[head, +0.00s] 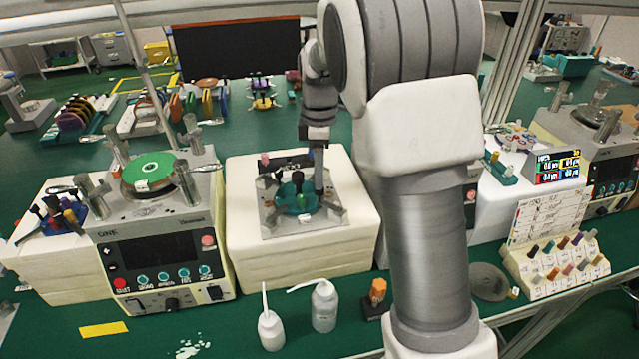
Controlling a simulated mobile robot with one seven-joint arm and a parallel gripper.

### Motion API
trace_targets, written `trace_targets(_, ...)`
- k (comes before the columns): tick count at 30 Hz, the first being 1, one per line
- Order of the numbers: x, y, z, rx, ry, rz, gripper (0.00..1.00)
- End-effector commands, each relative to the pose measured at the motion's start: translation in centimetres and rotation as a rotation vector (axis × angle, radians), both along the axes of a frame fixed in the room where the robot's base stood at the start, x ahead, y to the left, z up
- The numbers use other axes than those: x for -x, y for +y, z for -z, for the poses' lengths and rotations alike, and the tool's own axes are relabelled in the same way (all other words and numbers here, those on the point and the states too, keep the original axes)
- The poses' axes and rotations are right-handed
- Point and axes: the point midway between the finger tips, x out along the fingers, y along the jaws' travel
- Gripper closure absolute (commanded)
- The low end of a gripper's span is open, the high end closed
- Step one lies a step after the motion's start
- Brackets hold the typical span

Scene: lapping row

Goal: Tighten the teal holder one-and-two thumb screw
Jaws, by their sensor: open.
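The teal holder (285,197) sits on a grey metal plate (270,229) on top of a cream block stack (300,265) in the middle of the head view. A green knob-like part shows near its centre, and small dark parts stand up from it. I cannot tell which part is the one-and-two thumb screw. My gripper (319,189) points down at the holder's right side, open. The view is too small to show whether its fingers are around a screw or touch the holder.
A lapping machine (160,262) with a green disc stands left of the block stack. A rack of coloured pegs (560,265) is at the right. My arm hides the bench right of the stack.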

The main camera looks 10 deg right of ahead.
Motion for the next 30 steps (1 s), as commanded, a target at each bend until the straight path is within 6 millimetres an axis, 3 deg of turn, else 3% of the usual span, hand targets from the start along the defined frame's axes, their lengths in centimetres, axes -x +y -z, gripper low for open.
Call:
trace_targets(3,0.1,0.1,1.9,-0.001,0.003,-0.001,0.44)
trace_targets(7,0.0,0.0,3.1,0.000,0.001,-0.001,0.44)
trace_targets(18,0.0,0.0,3.6,0.000,0.000,0.000,0.44)
trace_targets(27,0.0,0.0,3.5,0.000,0.000,0.000,0.97)
trace_targets(30,0.0,0.0,3.5,-0.001,0.000,0.000,1.00)
